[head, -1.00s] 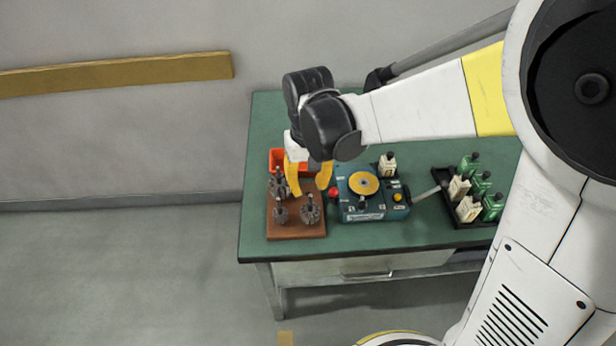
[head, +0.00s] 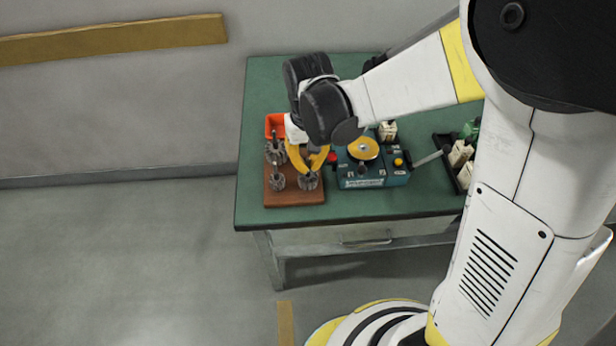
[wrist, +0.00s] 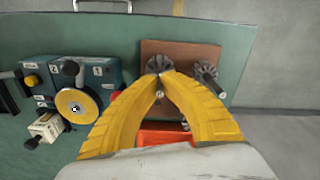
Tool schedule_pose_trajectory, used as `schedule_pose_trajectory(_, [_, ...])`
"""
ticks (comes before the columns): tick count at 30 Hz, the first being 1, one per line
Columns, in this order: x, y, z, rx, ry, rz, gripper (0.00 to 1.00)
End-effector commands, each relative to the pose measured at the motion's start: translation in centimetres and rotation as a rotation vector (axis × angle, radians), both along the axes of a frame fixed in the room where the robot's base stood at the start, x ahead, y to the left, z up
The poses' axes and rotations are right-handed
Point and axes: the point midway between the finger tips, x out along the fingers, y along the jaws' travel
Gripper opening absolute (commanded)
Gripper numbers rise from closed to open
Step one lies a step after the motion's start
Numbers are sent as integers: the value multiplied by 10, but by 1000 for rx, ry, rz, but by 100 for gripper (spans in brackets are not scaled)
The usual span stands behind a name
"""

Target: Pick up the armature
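Dark grey armatures with upright shafts stand on a brown board (head: 291,199). One armature (head: 308,182) is at the front right, another (head: 277,184) at the front left, and a third (head: 275,154) behind. My gripper (head: 311,168) is low over the front right armature. In the wrist view, the yellow fingers of my gripper (wrist: 160,78) come together at the shaft of this armature (wrist: 158,62). They look shut on the shaft, and the finned core shows just past the tips. Another armature (wrist: 206,72) stands beside it, clear of the fingers. The armature still rests on the board.
A teal winding machine (head: 373,181) with a yellow disc stands right of the board. An orange bin (head: 270,121) is behind the board. A black tray (head: 443,143) with white and green containers lies farther right. The green table's (head: 263,80) back left is clear.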

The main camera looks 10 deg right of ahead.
Motion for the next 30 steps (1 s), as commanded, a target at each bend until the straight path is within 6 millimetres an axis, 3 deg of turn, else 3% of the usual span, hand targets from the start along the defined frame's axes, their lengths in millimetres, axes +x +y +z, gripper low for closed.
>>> schedule_pose_trajectory(14, [0,0,4,0,0,0,0])
schedule_pose_trajectory(23, [0,0,48,0,0,0,0])
schedule_pose_trajectory(30, [-25,-53,80,0,0,-6,0])
